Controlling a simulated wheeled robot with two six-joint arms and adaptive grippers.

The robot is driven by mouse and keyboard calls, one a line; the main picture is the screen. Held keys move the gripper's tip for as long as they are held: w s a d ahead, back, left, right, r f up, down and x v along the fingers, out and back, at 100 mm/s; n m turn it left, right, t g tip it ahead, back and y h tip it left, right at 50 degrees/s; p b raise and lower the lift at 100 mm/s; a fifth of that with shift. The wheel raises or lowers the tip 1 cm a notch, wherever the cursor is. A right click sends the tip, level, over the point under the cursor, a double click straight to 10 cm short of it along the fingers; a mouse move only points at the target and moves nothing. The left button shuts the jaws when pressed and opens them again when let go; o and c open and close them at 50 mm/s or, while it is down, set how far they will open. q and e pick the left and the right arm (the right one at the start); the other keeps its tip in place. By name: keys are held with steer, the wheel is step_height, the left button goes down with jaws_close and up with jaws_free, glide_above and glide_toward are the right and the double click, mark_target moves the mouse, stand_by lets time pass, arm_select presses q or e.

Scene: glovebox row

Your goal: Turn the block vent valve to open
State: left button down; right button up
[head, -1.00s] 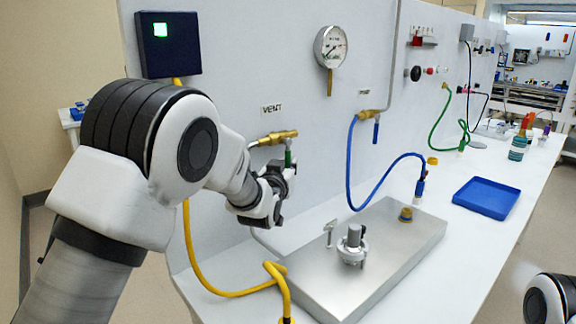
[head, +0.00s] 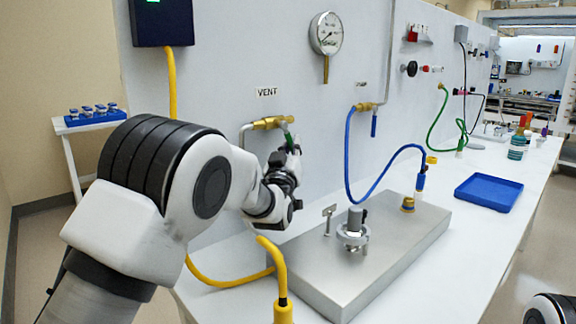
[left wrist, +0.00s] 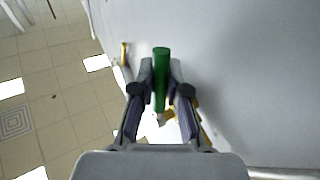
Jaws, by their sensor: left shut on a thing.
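The brass vent valve (head: 265,124) is on the grey wall panel, under the VENT label (head: 266,92). Its green lever (head: 287,137) points down from the valve and tilts slightly to the right. My left gripper (head: 292,152) is at the lever's lower end and partly hides it. In the left wrist view the green lever (left wrist: 160,80) stands between the two fingers of the left gripper (left wrist: 160,82), which are shut on it. My right gripper is out of view; only a piece of my right arm shows at the lower right.
A metal block (head: 385,250) with fittings lies on the white bench below the valve. A yellow hose (head: 225,279), a blue hose (head: 349,160) and a pressure gauge (head: 326,33) are close by. A blue tray (head: 489,191) lies farther right.

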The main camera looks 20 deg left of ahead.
arm_select(q)
steer(key=shift+w+d+f+n+t+b, duration=0.15)
steer(key=shift+w+n+t+b, duration=0.2)
steer(key=shift+n+b, duration=0.3)
steer(key=shift+d+r+n+t+y+b, duration=0.1)
steer(key=shift+r+n+t+y+b, duration=0.3)
steer(key=shift+y+b, duration=0.15)
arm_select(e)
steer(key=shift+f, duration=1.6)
arm_select(q)
steer(key=c, duration=1.2)
jaws_free()
steer(key=shift+w, duration=0.1)
steer(key=shift+o, duration=0.2)
